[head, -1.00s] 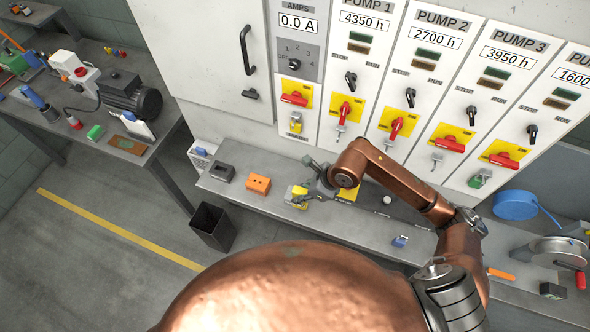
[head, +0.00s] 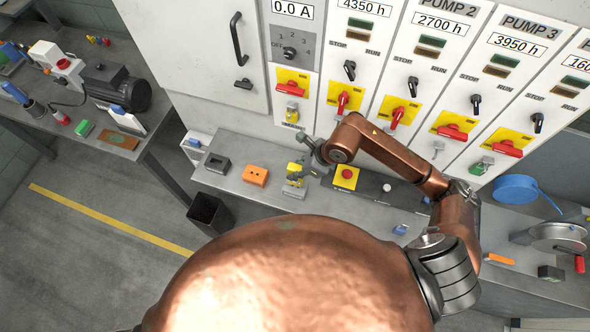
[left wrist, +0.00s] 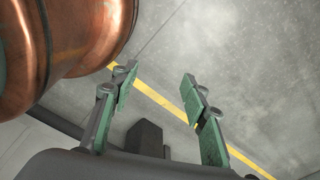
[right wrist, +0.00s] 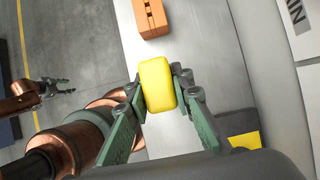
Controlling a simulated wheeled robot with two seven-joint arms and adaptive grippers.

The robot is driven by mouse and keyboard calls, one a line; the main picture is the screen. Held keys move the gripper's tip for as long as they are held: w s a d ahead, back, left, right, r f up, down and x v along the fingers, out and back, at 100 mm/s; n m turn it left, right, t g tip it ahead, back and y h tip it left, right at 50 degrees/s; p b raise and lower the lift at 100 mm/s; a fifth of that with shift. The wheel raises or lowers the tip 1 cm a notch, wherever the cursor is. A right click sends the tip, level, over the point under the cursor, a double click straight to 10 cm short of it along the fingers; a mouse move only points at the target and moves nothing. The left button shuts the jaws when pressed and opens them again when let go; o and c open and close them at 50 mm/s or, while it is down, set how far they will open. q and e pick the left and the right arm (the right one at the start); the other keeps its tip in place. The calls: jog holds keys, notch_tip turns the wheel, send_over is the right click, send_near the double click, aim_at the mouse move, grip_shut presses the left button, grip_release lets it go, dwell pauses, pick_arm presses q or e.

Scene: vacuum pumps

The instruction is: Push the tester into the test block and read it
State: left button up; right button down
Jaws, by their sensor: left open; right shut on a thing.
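A dark grey block (head: 217,163) stands left of the orange one. A red button on a yellow box (head: 346,176) is right of the tester. The pump cabinet (head: 190,50) rises behind the bench. A black bin (head: 209,214) stands on the floor in front.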

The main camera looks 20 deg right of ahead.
jog(key=shift+b, duration=0.4)
jog(key=shift+f, duration=0.25)
jog(key=shift+f+b, duration=0.75)
jog(key=shift+b, duration=0.25)
pick_arm(q)
jog(key=shift+w+f+b, duration=0.25)
jog(key=shift+f, duration=0.7)
jog(key=shift+w+f+b, duration=0.25)
jog(key=shift+f, duration=0.7)
pick_arm(e)
jog(key=shift+f, duration=0.4)
pick_arm(q)
jog(key=shift+s+f+b, duration=0.1)
jog(key=shift+f+b, duration=0.15)
jog(key=shift+b, duration=0.05)
pick_arm(e)
jog(key=shift+f, duration=0.2)
jog(key=c, duration=1.6)
grip_release()
